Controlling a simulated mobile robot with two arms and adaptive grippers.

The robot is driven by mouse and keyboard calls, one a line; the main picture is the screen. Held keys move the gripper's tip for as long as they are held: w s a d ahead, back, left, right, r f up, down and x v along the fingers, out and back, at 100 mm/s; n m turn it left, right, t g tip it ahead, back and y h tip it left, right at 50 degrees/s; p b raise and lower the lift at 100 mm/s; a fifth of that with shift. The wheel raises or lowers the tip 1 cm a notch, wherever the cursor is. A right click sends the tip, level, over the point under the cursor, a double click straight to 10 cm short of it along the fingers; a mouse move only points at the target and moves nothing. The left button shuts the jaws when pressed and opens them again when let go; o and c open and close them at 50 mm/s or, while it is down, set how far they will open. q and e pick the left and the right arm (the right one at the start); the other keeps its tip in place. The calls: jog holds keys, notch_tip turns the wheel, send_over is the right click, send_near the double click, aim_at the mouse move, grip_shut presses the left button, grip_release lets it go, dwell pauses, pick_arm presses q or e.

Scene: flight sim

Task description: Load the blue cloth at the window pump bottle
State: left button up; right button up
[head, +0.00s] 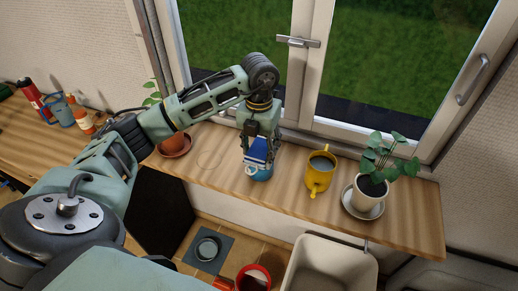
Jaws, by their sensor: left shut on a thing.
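My left gripper (259,130) reaches down over the wooden window sill (225,172). It is shut on a small blue thing with a white edge (257,151), which looks like the blue cloth. A round light-blue item with a white part (260,174) is directly below it on the sill. I cannot tell whether the two touch. No pump bottle can be made out for certain at the window. My right gripper is not in view.
A terracotta pot (175,144) is at left. A white bin (325,268) is below. Bottles, including an orange-and-white one (83,122), stand on the left counter.

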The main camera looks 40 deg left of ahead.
aim_at(261, 154)
pick_arm(q)
jog(key=shift+r+p, duration=1.95)
jog(key=shift+r, duration=1.35)
jog(key=shift+f, duration=0.1)
jog(key=shift+s+d+f+m+b, duration=0.15)
jog(key=shift+d+m+b, duration=0.3)
jog(key=shift+m, duration=0.55)
jog(key=s+d+f+n+b, duration=0.1)
jog(key=s+d+n+b, duration=0.2)
jog(key=n, duration=1.4)
jog(key=s+d+f+n+b, duration=0.2)
jog(key=s+d+n, duration=0.7)
jog(key=n, duration=0.9)
jog(key=shift+s+b, duration=0.5)
jog(key=shift+s, duration=0.1)
